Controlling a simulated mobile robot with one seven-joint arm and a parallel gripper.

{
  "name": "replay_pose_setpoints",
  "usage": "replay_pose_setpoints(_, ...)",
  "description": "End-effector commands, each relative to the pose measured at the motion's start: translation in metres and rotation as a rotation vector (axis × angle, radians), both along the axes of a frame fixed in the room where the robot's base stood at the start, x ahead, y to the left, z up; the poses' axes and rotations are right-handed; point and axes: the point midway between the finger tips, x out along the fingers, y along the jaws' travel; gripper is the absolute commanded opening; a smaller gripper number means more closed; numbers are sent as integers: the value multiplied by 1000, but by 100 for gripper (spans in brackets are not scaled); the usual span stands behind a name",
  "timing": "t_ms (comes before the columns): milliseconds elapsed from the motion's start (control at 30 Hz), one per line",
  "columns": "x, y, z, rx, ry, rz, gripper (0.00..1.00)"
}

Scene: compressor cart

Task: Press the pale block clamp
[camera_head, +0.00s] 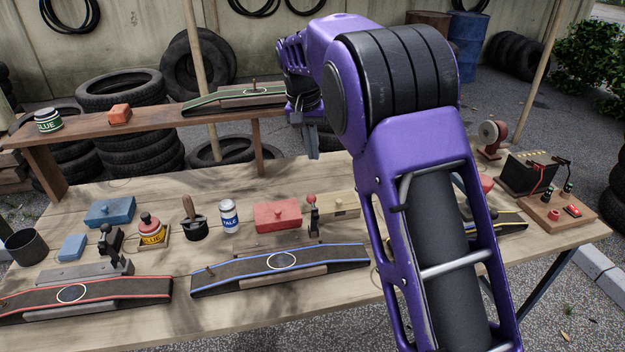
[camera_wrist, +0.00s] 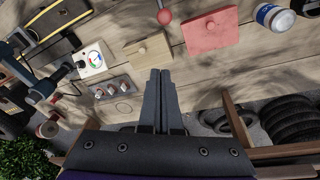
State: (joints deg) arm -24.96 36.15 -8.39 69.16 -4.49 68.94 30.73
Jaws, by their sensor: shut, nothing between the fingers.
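The pale block clamp (camera_head: 344,206) is a light wooden block with a small knob, standing on the wooden table behind the blue-edged ramp. In the wrist view it also shows (camera_wrist: 150,60), upper middle, just beyond my fingertips. My gripper (camera_head: 313,156) points down above the back part of the table, behind the pale block in the head view. In the wrist view my gripper (camera_wrist: 160,74) is shut and empty, its fingertips appearing just below the block's near edge. I see no contact with the block.
A red block (camera_head: 278,216) and a red-knobbed lever (camera_head: 313,212) stand close left of the pale block. A gauge (camera_wrist: 95,58) and a switch box (camera_wrist: 116,88) sit on its other side. A raised shelf (camera_head: 165,118) runs along the back left.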

Motion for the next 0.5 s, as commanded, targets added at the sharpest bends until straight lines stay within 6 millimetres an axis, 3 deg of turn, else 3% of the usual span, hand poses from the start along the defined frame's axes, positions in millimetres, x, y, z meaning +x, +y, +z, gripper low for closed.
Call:
replay_pose_setpoints(167, 2, -3, -21, -1, 2, -1, 0)
replay_pose_setpoints(500, 13, -11, -93, -2, 3, -1, 0)
